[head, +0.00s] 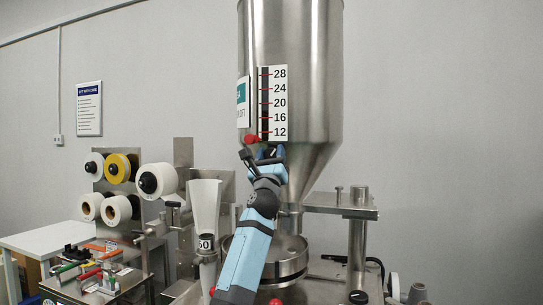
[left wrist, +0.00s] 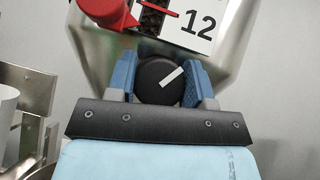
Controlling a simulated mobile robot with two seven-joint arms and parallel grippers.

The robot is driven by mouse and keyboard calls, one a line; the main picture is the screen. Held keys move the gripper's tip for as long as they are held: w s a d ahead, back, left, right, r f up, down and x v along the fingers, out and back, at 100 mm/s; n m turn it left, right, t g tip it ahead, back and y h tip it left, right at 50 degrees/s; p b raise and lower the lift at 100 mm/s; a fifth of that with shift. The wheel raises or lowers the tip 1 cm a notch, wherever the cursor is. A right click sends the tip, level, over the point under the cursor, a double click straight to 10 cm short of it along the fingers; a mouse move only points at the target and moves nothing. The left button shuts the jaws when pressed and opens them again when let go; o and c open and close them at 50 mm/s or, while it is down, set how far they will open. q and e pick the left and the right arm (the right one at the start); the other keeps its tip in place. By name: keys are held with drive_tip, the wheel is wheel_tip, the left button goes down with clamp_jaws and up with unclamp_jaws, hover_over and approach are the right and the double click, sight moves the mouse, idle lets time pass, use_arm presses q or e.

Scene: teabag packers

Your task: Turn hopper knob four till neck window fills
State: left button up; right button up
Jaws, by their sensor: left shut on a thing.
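The steel hopper (head: 300,40) stands at the middle of the head view, with its cone narrowing to the right of my arm. My left gripper (head: 264,152) is at the front of the cone, just below the scale. In the left wrist view its blue fingers (left wrist: 160,82) are shut on a round black knob (left wrist: 152,72), one on each side. The knob's white pointer line slants up to the right. A dark window strip (head: 264,105) runs beside the scale plate (head: 280,102); dark grainy stuff shows in its lower end (left wrist: 150,18). I cannot make out a separate neck window.
A pale funnel (head: 205,205) and a rack of rolls (head: 117,170) stand left. A steel post (head: 358,235) rises right. The wall side at right is clear.

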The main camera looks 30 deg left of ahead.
use_arm(q)
drive_tip(key=shift+r+m+p, duration=0.2)
drive_tip(key=shift+m+p, duration=0.1)
drive_tip(key=shift+p, duration=0.1)
drive_tip(key=m+t+h+p, duration=0.1)
drive_tip(key=m+h+p, duration=0.1)
drive_tip(key=m+h, duration=0.1)
drive_tip(key=m+t+h+p, duration=0.1)
drive_tip(key=m+h+p, duration=0.2)
drive_tip(key=m+h, duration=0.1)
drive_tip(key=shift+r, duration=0.1)
drive_tip(key=shift+f+m+h+p, duration=0.2)
drive_tip(key=shift+m+h+p, duration=0.15)
drive_tip(key=shift+m+h, duration=0.8)
drive_tip(key=shift+d+f, duration=0.1)
drive_tip(key=o, duration=0.9)
drive_tip(key=shift+o, duration=0.2)
drive_tip(key=shift+s+f, duration=0.1)
